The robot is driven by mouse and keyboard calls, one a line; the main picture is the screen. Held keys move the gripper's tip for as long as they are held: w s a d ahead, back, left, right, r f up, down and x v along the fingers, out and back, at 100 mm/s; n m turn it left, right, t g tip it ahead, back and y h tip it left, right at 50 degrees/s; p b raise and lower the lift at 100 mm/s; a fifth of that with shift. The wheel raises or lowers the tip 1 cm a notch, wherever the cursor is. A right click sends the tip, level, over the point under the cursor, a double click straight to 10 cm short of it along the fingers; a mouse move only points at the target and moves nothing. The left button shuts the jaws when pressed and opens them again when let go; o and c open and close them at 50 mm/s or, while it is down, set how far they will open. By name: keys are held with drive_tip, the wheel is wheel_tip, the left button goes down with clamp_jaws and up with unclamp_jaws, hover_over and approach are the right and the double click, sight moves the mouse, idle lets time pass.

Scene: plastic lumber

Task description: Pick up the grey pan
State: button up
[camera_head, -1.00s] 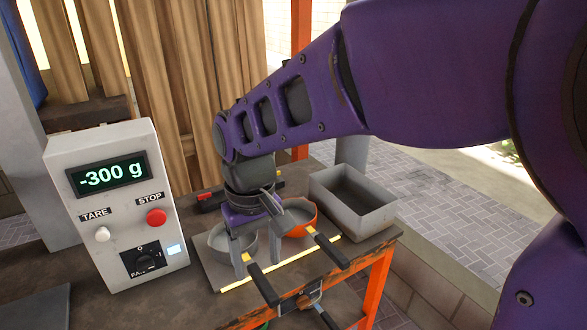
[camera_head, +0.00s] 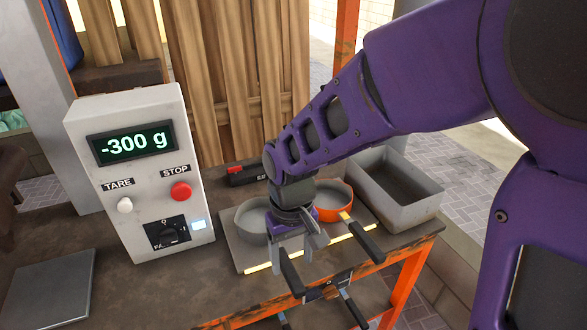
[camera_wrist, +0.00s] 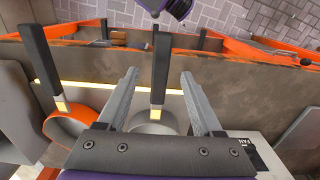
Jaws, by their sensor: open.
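The grey pan (camera_head: 251,222) sits on a flat plate on the bench, its bowl partly hidden behind my gripper in the head view. Its black handle (camera_head: 291,273) points toward the bench's front edge. My gripper (camera_head: 290,254) is open and points down over the handle side of the pan. In the wrist view, the grey pan (camera_wrist: 155,127) shows between the fingers, partly covered by the gripper body. Its handle (camera_wrist: 162,62) runs up between the two open fingertips (camera_wrist: 159,75), with a gap on both sides. I cannot tell the height of the fingertips over the handle.
An orange pan (camera_head: 334,197) stands close beside the grey one; its handle (camera_head: 364,243) points the same way. A grey bin (camera_head: 405,212) is behind it at right. A control box reading -300 g (camera_head: 140,175) stands at left. A yellow strip (camera_head: 258,268) edges the plate.

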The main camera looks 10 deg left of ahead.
sight(292, 273)
wheel_tip(292, 273, down, 7)
drive_tip(key=shift+r+b, duration=0.15)
drive_tip(key=shift+b, duration=0.35)
clamp_jaws()
idle(1.3)
